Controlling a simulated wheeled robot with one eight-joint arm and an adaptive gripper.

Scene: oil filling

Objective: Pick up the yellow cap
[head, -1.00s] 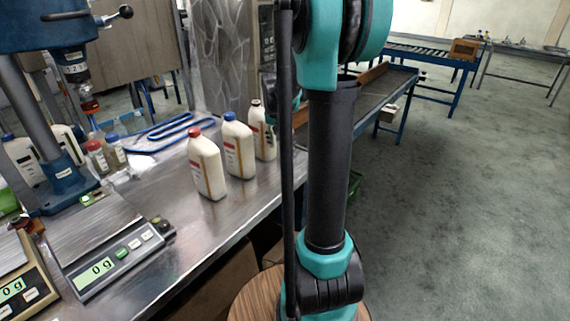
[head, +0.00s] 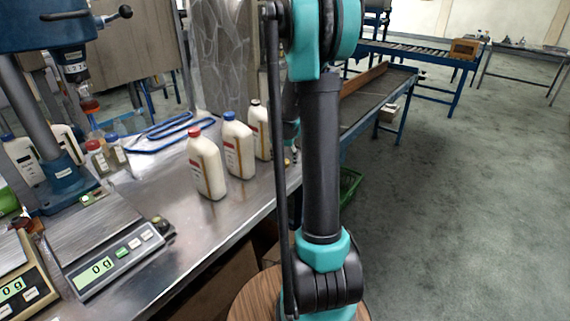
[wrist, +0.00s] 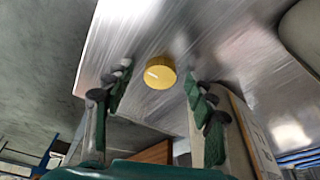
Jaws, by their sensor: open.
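The yellow cap (wrist: 160,73) lies on the metal table (wrist: 215,40) in the wrist view, near the table's edge and corner. My gripper (wrist: 157,82) is open, with its dark green fingers on either side of the cap in the picture. The fingers do not appear to touch the cap, and I cannot tell their exact height above the table.
White bottles with a red cap (head: 206,165), a blue cap (head: 238,146) and a dark cap (head: 260,130) stand on the table. Two scales (head: 104,262) are at the front left. A blue press (head: 62,180) stands behind them. The floor to the right is open.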

